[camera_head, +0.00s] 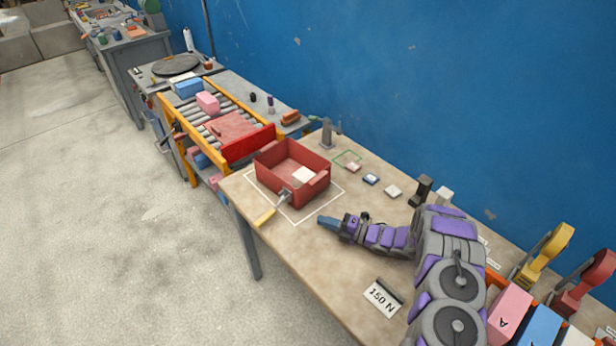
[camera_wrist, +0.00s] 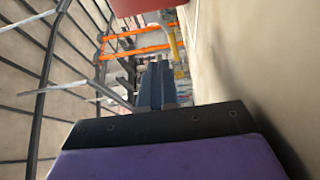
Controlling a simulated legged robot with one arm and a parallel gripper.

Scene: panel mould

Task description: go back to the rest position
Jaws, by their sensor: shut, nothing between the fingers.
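My gripper (camera_head: 328,222) is at the end of my purple and grey arm, low over the tan table (camera_head: 330,278). It points left in the head view, just right of the white outlined square around the red mould box (camera_head: 322,190). Its fingers are together and empty; they also show shut in the wrist view (camera_wrist: 157,85). The open red box holds a small white block (camera_head: 304,175). A tool with a yellow handle (camera_head: 265,217) leans at the box's front edge. The gripper is apart from the box and the tool.
A roller conveyor (camera_head: 212,112) with pink and blue blocks stands beyond the table. Small pieces (camera_head: 393,191) and dark upright items (camera_head: 421,190) lie toward the blue wall. A "150 N" card (camera_head: 381,297) lies near the front edge. Coloured blocks (camera_head: 509,311) and tape dispensers (camera_head: 548,252) stand at right.

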